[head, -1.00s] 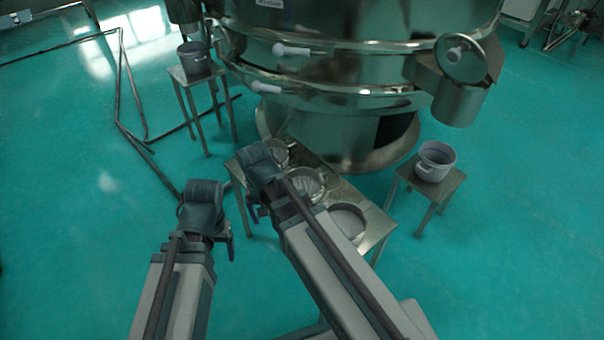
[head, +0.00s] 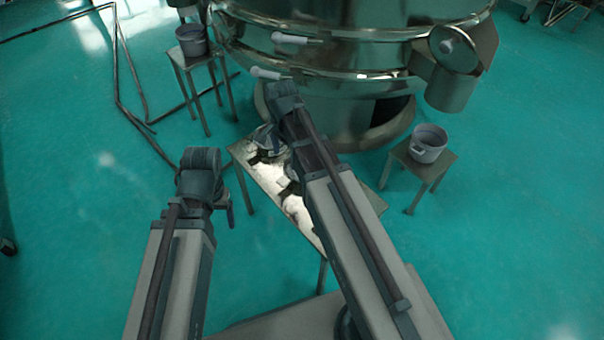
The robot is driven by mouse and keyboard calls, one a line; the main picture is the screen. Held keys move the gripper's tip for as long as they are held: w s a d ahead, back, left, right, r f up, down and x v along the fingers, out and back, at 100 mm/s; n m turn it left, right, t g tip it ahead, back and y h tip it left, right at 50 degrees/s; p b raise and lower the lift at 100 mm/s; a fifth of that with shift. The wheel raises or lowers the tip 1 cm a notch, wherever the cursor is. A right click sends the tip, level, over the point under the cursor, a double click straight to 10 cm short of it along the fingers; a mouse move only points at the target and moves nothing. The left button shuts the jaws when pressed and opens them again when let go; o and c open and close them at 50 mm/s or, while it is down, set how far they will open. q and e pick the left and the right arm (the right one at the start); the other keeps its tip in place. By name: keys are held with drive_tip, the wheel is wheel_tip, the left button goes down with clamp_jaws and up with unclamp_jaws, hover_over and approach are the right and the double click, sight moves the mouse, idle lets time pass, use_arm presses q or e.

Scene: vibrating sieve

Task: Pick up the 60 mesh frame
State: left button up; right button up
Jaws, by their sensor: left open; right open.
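The sieve frames lie on the long metal table (head: 242,152) below the machine. One round frame (head: 264,134) shows at the table's far left end, partly hidden. A pale, bright frame surface (head: 297,208) shows nearer, cut off by my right arm. No mesh label is readable, so I cannot tell which is the 60 mesh frame. My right gripper (head: 272,150) is open and hangs over the far-left part of the table; its fingers are small and dark, and contact is unclear. My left gripper (head: 229,206) is open and empty, left of the table.
The large steel vibrating sieve (head: 330,60) stands behind the table, with white-handled clamps. A grey pot (head: 428,143) stands on a small stool at right. Another pot (head: 191,40) stands on a stool at left.

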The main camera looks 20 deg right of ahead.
sight(288, 177)
wheel_tip(288, 177, down, 7)
drive_tip(key=b, duration=0.5)
drive_tip(key=shift+r+b, duration=0.15)
drive_tip(key=shift+b, duration=0.25)
wheel_tip(288, 177, down, 5)
drive_tip(key=b, duration=0.5)
drive_tip(key=shift+d+f, duration=0.1)
drive_tip(key=shift+f, duration=0.1)
drive_tip(key=shift+r, duration=0.1)
clamp_jaws()
